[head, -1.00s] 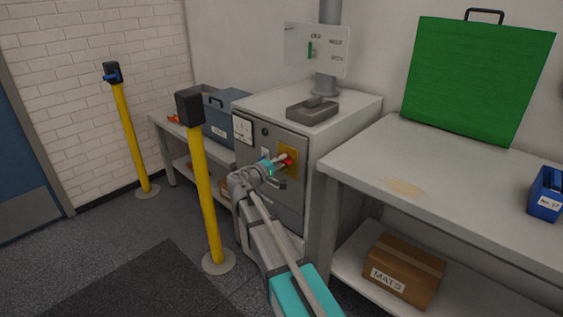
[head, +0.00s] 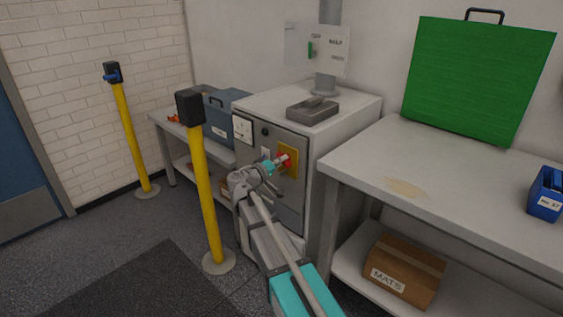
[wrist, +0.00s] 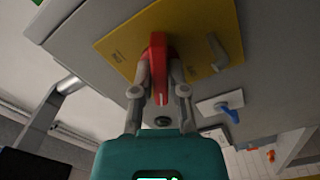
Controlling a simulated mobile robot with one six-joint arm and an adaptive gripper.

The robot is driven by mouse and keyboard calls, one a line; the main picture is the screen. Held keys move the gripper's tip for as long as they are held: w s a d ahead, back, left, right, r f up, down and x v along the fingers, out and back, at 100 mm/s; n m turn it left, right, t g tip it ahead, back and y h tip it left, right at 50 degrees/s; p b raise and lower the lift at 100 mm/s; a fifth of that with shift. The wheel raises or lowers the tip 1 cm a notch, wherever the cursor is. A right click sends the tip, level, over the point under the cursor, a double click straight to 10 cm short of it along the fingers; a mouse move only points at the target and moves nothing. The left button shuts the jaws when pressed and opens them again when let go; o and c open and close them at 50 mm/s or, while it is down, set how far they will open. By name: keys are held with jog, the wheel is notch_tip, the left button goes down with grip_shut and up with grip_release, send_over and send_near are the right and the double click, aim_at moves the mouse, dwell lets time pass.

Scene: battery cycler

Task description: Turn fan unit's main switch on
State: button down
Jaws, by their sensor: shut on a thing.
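The fan unit is a pale grey cabinet (head: 338,140) with a darker front panel. A yellow plate (head: 293,172) on that panel carries a red switch handle (head: 284,158). The yellow plate (wrist: 198,28) fills the top of the wrist view, with the red handle (wrist: 158,58) in its middle. My gripper (wrist: 160,88) has one finger on each side of the red handle and is shut on it. In the head view my gripper (head: 278,161) reaches the panel from the front left.
A yellow post (head: 205,200) stands close left of my arm. A workbench (head: 450,195) borders the right.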

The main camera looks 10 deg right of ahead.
jog(key=m, duration=1.2)
jog(key=shift+m, duration=0.3)
dwell(0.3)
jog(key=c, duration=0.7)
grip_release()
jog(key=shift+o, duration=0.2)
jog(key=v, duration=1.2)
